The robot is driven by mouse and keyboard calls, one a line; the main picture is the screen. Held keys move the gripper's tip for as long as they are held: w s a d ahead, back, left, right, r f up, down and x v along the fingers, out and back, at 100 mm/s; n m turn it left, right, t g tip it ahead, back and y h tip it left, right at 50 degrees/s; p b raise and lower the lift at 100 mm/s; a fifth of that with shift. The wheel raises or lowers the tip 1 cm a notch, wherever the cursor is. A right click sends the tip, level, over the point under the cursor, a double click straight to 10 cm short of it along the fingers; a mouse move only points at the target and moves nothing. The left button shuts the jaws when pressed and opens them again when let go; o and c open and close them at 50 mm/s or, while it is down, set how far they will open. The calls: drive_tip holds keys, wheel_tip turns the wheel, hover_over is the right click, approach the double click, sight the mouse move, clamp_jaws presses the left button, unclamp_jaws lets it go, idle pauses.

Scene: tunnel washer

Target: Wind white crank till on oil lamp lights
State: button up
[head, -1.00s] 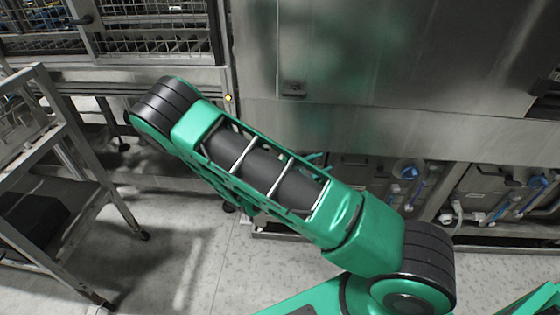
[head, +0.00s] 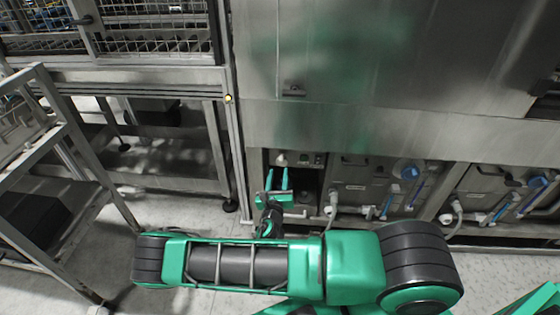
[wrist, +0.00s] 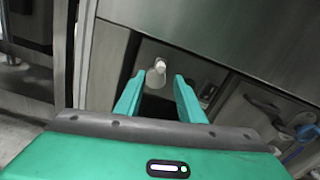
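A small white crank (head: 281,159) sits on the front of the low bay under the steel machine. In the wrist view the white crank (wrist: 158,68) shows just beyond and between my fingertips; whether they touch it I cannot tell. My gripper (head: 277,172) points at the machine, its two green fingers apart with nothing held. It also shows open in the wrist view (wrist: 159,76). A small dark panel (head: 312,159) is right of the crank; its marks are too small to read, and I cannot make out which is the oil lamp.
Grey tanks with blue and white pipes (head: 410,185) stand right of the bay. A metal post with a yellow button (head: 228,98) is to the left. A metal rack (head: 60,150) stands far left. Some pale floor (head: 175,215) is clear.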

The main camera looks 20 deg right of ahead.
sight(281, 162)
drive_tip(key=x, duration=0.9)
drive_tip(key=shift+w+d, duration=0.1)
drive_tip(key=c, duration=0.9)
